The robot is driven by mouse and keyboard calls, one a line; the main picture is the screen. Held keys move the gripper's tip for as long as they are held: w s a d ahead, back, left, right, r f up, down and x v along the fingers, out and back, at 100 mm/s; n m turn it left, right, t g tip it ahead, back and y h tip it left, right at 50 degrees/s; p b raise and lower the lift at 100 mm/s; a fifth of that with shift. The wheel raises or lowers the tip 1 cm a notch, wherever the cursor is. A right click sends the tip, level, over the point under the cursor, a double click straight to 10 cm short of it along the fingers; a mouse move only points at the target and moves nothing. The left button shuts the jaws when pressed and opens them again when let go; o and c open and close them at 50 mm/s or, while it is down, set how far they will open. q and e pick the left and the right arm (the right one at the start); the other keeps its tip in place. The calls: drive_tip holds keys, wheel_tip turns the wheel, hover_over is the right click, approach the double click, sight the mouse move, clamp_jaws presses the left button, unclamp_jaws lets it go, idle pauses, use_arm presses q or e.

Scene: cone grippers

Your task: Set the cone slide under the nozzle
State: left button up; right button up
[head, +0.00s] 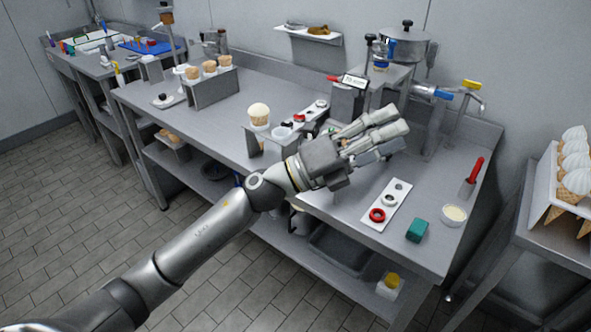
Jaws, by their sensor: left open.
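My left gripper (388,132) reaches in from the lower left and is over the steel counter (230,125), in front of the machine at the back. Its fingers are apart and hold nothing that I can see. A tap-like nozzle (474,98) with blue and yellow handles sticks out at the right rear. A boxy dispenser (346,100) with a small display stands behind the gripper. I cannot pick out the cone slide for sure; the hand and forearm hide part of the counter. A cone with a cream top (259,114) stands in a small metal holder left of the gripper.
A white strip with rings (391,201), a green block (417,230), a small bowl (454,214) and a red-handled tool (474,172) sit at the right front. A metal rack with cones (211,88) stands at the left.

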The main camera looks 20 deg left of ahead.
use_arm(q)
wheel_tip(320, 180, down, 6)
drive_tip(key=a+m+g+y, duration=0.2)
drive_tip(key=m+g+y, duration=0.6)
drive_tip(key=m, duration=0.5)
drive_tip(key=w+a+g+y, duration=0.1)
drive_tip(key=w+a+y, duration=0.2)
drive_tip(key=a+y, duration=1.05)
drive_tip(key=f+h, duration=0.1)
drive_tip(key=f, duration=0.2)
drive_tip(key=w+a+f+h+p, duration=0.1)
drive_tip(key=f+h, duration=0.1)
drive_tip(key=f, duration=0.1)
drive_tip(key=f+h+p, duration=0.1)
drive_tip(key=f+h, duration=0.1)
drive_tip(key=f, duration=0.2)
drive_tip(key=shift+w+a, duration=0.15)
drive_tip(key=shift+w, duration=0.2)
clamp_jaws()
